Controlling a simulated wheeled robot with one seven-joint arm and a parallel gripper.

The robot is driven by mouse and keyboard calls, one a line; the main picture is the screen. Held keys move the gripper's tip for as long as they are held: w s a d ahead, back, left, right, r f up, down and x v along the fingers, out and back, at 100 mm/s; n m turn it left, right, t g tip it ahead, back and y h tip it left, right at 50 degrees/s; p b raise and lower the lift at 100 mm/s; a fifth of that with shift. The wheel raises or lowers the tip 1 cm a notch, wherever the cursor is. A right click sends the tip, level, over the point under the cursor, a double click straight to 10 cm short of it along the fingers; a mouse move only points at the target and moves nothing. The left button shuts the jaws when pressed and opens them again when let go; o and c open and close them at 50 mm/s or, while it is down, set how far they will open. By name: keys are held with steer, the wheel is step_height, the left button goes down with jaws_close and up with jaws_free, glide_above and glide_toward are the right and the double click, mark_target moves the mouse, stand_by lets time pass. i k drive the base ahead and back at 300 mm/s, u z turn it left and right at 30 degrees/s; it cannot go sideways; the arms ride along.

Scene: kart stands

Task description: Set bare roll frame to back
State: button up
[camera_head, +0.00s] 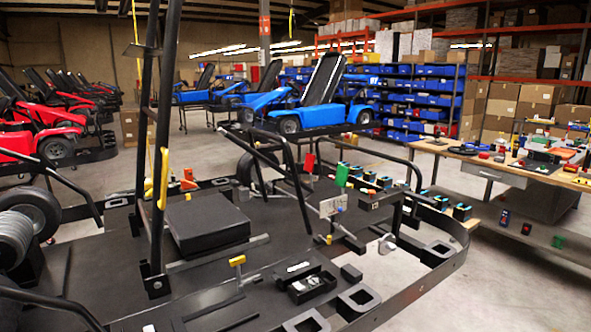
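The bare kart (200,285), a black chassis without blue or red bodywork, fills the foreground. A tall black roll frame (163,120) stands on it, nearly upright and leaning slightly right. Its two posts are joined by short cross bars, and its top runs out of the picture. A yellow handle (163,180) sits against the lower part of its near post. The post's foot meets a bracket (156,281) on the kart's floor. A black seat-like block (207,229) lies just right of the frame. My gripper is not in view.
Side bars and a low black bumper (440,272) ring the kart. A workbench (500,170) with tools stands at the right. Red karts (45,135) are at left and blue karts (310,100) behind. Bare concrete floor (520,290) shows at lower right.

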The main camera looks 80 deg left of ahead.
mark_target(154, 231)
steer(key=i, duration=1.05)
steer(key=u, duration=3.85)
steer(key=i, duration=1.65)
steer(key=z, duration=0.05)
